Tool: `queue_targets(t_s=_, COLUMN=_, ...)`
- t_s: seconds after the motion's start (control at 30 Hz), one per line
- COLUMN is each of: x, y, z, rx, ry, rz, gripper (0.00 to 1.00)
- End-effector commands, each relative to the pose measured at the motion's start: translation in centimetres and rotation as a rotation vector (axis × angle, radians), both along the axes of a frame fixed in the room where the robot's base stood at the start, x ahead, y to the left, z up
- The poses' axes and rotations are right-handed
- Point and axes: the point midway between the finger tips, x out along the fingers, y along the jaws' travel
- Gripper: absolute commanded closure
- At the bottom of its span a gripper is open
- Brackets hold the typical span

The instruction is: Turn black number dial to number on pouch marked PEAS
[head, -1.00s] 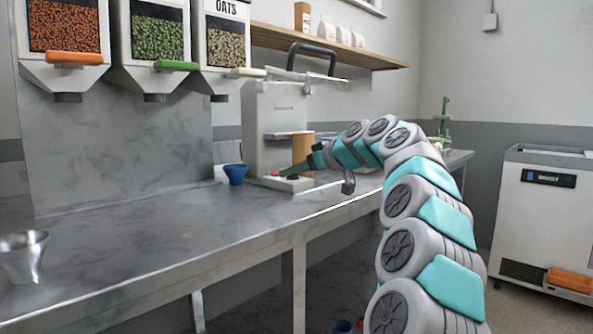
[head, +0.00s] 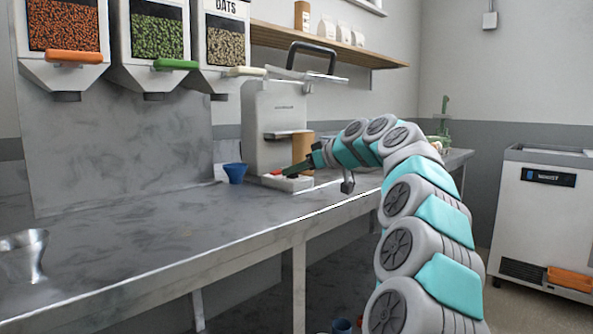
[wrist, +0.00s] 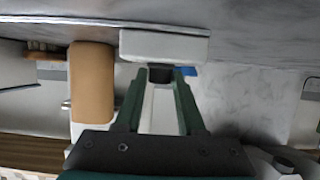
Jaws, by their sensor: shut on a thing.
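A white machine (head: 272,130) with a black handle on top stands at the back of the counter. A small black part (wrist: 160,74), seemingly the number dial, sits low on its white base (wrist: 165,46) in the wrist view. My gripper (wrist: 160,78) has its green fingers on either side of this dark part, shut on it. In the head view my gripper (head: 290,170) reaches the base, and the dial is hidden there. Several pouches (head: 343,35) stand on the shelf. I cannot read their labels or numbers, so I cannot tell which is PEAS.
A blue cup (head: 235,173) stands left of the machine, and a metal funnel-shaped cup (head: 23,255) at the front left. A tan cylinder (wrist: 92,82) is close beside my gripper. Dispensers (head: 155,45) hang above the counter (head: 150,235), whose middle is clear.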

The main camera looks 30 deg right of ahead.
Motion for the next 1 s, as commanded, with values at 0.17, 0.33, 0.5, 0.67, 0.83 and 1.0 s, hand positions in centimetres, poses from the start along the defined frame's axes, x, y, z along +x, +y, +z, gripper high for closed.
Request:
queue_targets(t_s=0.17, x=-0.03, y=0.03, z=-0.05, rx=0.0, ry=0.001, rz=-0.005, gripper=1.0)
queue_targets(t_s=0.33, x=-0.06, y=0.08, z=-0.17, rx=0.0, ry=0.002, rz=-0.04, gripper=1.0)
queue_targets(t_s=0.5, x=-0.11, y=0.26, z=-0.27, rx=-0.003, ry=0.003, rz=-0.113, gripper=1.0)
queue_targets(t_s=0.67, x=-0.22, y=0.41, z=-0.25, rx=-0.004, ry=0.005, rz=-0.215, gripper=1.0)
queue_targets(t_s=0.83, x=-0.21, y=0.52, z=-0.22, rx=-0.006, ry=0.006, rz=-0.348, gripper=1.0)
queue_targets(t_s=1.0, x=-0.21, y=0.63, z=-0.06, rx=-0.008, ry=0.006, rz=-0.478, gripper=1.0)
